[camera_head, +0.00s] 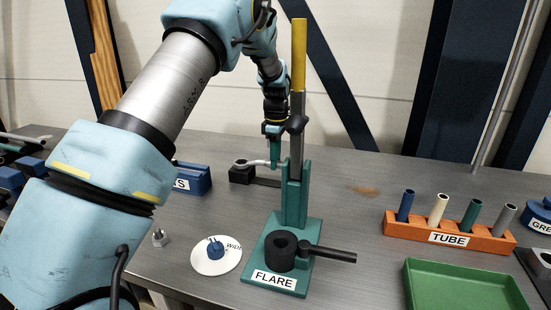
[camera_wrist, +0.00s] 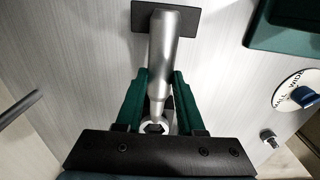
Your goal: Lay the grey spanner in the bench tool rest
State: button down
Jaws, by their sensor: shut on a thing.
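The grey spanner (camera_head: 255,162) is level, with its ring end to the left in the head view. My gripper (camera_head: 275,160) is shut on it. In the wrist view the spanner (camera_wrist: 170,50) runs between the two teal fingers (camera_wrist: 158,98), with its ring near the palm and its thick handle pointing up the picture. A black block (camera_head: 241,176) with a dark flat strip stands below the spanner and may be the tool rest; no label shows. In the wrist view a dark plate (camera_wrist: 142,18) lies behind the handle's far end. Contact cannot be told.
The green FLARE stand (camera_head: 295,205), with a tall post and side lever, rises right in front of my gripper. An orange TUBE rack (camera_head: 400,228) and green tray (camera_head: 465,290) stand right. A blue block (camera_head: 193,178) stands left.

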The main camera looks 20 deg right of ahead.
jog(key=shift+f, duration=0.3)
jog(key=shift+c, duration=2.2)
grip_release()
